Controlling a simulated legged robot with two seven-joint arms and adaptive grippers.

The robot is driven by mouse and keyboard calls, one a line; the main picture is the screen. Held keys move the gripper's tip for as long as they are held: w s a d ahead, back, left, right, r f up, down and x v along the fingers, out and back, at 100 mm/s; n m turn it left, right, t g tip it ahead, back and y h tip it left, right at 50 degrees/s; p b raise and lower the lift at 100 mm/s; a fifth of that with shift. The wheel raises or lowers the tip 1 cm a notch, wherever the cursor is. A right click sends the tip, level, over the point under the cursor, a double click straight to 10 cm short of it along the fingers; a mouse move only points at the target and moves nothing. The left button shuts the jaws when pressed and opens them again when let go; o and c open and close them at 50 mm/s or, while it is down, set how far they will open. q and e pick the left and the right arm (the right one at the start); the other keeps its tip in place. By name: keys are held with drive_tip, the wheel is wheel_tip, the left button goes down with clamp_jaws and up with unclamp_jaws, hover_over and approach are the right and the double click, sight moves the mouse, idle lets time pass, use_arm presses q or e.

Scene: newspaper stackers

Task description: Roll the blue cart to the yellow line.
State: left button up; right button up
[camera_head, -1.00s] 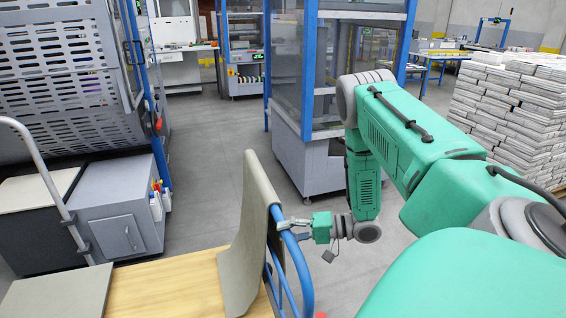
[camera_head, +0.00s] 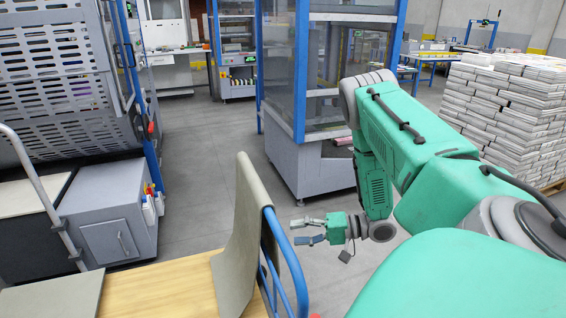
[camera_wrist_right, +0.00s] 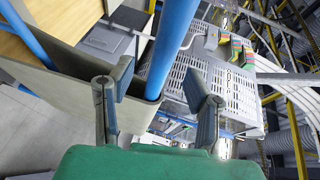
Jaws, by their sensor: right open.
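The blue cart has a light wooden deck (camera_head: 165,285) in the lower left of the head view. Its blue tubular handle (camera_head: 284,255) stands at the deck's right end, with a grey bent sheet (camera_head: 240,230) against it. My right gripper (camera_head: 309,230) is open and empty, just right of the handle and apart from it. In the right wrist view, the blue tube (camera_wrist_right: 174,40) shows beyond and between the open fingertips (camera_wrist_right: 164,78). My left gripper is not in view. No yellow line on the floor can be made out.
A grey cabinet (camera_head: 108,215) and a perforated machine (camera_head: 55,85) stand at the left. A glass-sided machine (camera_head: 300,75) stands ahead. Newspaper stacks (camera_head: 510,110) stand at the right. Free floor (camera_head: 200,150) runs between the machines.

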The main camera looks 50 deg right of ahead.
drive_tip(key=v, duration=0.6)
drive_tip(key=shift+s+d, duration=0.2)
drive_tip(key=shift+s, duration=0.1)
drive_tip(key=shift+s, duration=0.1)
